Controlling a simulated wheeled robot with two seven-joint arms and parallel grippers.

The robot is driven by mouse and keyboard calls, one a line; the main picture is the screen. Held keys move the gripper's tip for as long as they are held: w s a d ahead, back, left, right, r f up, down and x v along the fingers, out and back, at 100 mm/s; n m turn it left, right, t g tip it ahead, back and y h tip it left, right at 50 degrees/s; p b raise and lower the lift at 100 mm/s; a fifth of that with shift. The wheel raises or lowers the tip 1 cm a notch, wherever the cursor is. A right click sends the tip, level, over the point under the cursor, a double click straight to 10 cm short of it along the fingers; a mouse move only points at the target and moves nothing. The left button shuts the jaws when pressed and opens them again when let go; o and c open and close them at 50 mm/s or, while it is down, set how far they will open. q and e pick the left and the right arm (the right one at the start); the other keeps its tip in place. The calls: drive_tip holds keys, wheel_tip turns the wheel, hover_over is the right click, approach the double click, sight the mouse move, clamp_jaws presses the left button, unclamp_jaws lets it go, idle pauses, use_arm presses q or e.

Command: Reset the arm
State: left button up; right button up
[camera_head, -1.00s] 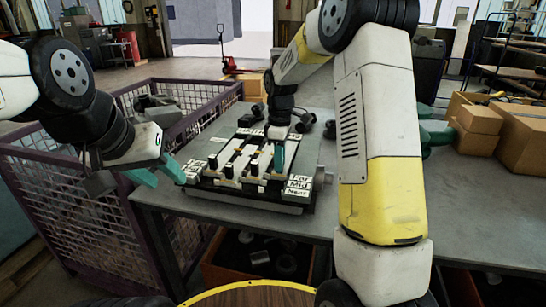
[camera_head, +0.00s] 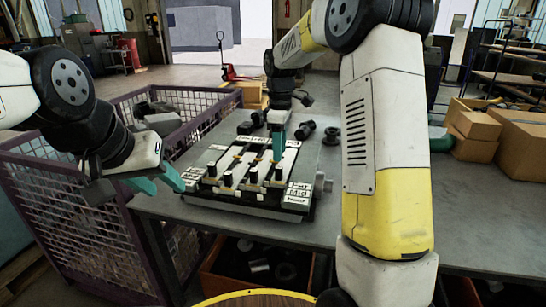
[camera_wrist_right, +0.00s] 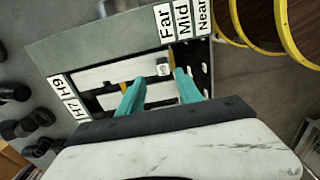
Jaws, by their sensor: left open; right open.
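A black-framed fixture (camera_head: 250,200) with white slotted lanes and several dark upright pegs (camera_head: 228,178) sits on the grey table. Labels "Far", "Mid" and "Near" (camera_head: 298,190) are at its right; they also show in the right wrist view (camera_wrist_right: 183,22). My right gripper (camera_head: 278,157) is over the far part of the fixture, pointing down, with nothing seen in it. Its teal fingers show apart in the right wrist view (camera_wrist_right: 152,80), over the lanes. My left gripper (camera_head: 165,183) is open and empty beside the table's left edge, left of the fixture.
A purple mesh crate (camera_head: 70,215) stands left of the table (camera_head: 400,235). Dark parts (camera_head: 306,130) lie behind the fixture. Cardboard boxes (camera_head: 520,137) stand at the right. An orange bin (camera_head: 222,275) with parts is under the table. The tabletop's right side is mostly clear.

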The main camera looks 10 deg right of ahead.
drive_tip(key=shift+r, duration=0.55)
drive_tip(key=shift+s+r, duration=0.15)
drive_tip(key=shift+r, duration=0.05)
drive_tip(key=s+d+r+m+t+y, duration=0.15)
drive_tip(key=s+r+m, duration=0.3)
drive_tip(key=s, duration=0.45)
drive_tip(key=s+d+r+m+t, duration=0.1)
drive_tip(key=s+r+m+t, duration=0.3)
drive_tip(key=s, duration=0.5)
drive_tip(key=s+f+m, duration=0.1)
drive_tip(key=s+m, duration=0.3)
drive_tip(key=s, duration=0.5)
drive_tip(key=shift+s+d+f+m+t+y, duration=0.15)
drive_tip(key=shift+f+m+t+y, duration=0.1)
drive_tip(key=shift+m+t+y, duration=0.1)
